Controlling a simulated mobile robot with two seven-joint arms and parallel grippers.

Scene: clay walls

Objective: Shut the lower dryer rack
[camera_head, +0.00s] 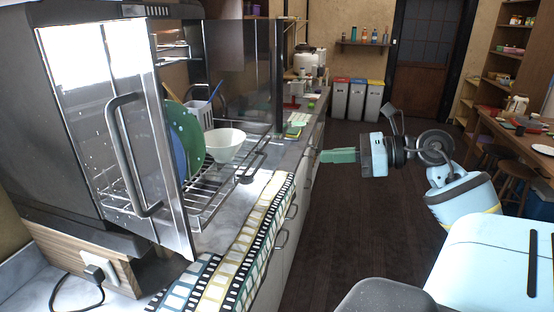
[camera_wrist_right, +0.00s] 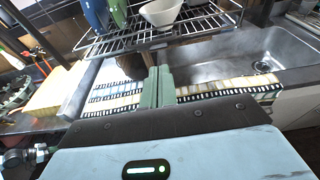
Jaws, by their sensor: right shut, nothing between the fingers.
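The dryer (camera_head: 75,125) is a dark cabinet on the counter at left, with an open glass door (camera_head: 147,130) that has a curved handle. The lower rack (camera_head: 205,199) is a wire shelf pulled out to the right over the counter. It carries a green plate (camera_head: 186,137), a blue plate and a white bowl (camera_head: 225,146). The rack also shows in the right wrist view (camera_wrist_right: 150,38), ahead of the fingers. My right gripper (camera_head: 322,156) is shut and empty, to the right of the rack and apart from it. My left gripper is not in view.
The counter has a film-strip patterned mat (camera_head: 230,262). A sink (camera_wrist_right: 235,62) shows in the right wrist view. Bins (camera_head: 357,100) stand at the back, and a table with stools (camera_head: 505,165) is at right. The dark floor between is clear.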

